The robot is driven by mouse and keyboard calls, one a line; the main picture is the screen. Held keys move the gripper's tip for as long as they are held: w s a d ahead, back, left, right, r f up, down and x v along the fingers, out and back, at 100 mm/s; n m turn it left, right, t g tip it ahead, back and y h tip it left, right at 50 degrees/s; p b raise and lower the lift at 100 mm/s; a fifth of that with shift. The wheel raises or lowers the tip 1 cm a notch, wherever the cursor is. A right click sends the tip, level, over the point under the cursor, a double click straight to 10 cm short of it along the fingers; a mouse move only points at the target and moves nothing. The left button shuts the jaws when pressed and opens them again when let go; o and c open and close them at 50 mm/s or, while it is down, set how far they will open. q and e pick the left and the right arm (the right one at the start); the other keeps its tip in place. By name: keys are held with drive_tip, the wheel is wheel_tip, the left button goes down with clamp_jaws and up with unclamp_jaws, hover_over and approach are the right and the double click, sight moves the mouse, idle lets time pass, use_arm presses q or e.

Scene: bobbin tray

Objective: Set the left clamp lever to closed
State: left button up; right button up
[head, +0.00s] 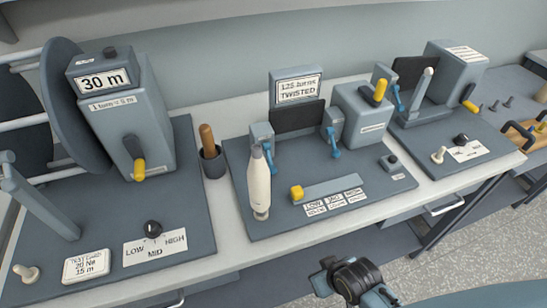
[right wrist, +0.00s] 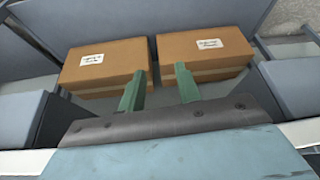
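The middle machine (head: 330,215) has two grey clamps. The left clamp (head: 261,133) has a blue lever (head: 269,158) that hangs downward, right behind the tip of a white cone-shaped bobbin. The right clamp (head: 332,120) has a similar blue lever (head: 333,145), also pointing down. I cannot tell from this whether either is open or closed. My right gripper (right wrist: 159,88) shows two green fingers held apart, with nothing between them, in the right wrist view. It is far from the clamps. My left gripper is not in view.
A yellow knob (head: 296,192) and labels are nearby. A reel machine (head: 125,120) stands left, with a wooden-handled tool in a cup (head: 212,160). Another tester (head: 455,75) stands right. Cardboard boxes (right wrist: 103,65) lie below my right gripper.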

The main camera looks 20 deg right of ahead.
wheel_tip(320, 180, up, 11)
drive_tip(key=w+t+p, duration=0.1)
drive_tip(key=w+p, duration=0.1)
drive_tip(key=m+t+y+p, duration=0.1)
drive_tip(key=t+y, duration=0.1)
drive_tip(key=t, duration=0.5)
approach(271, 161)
drive_tip(key=x, duration=0.9)
drive_tip(key=shift+w, duration=0.1)
clamp_jaws()
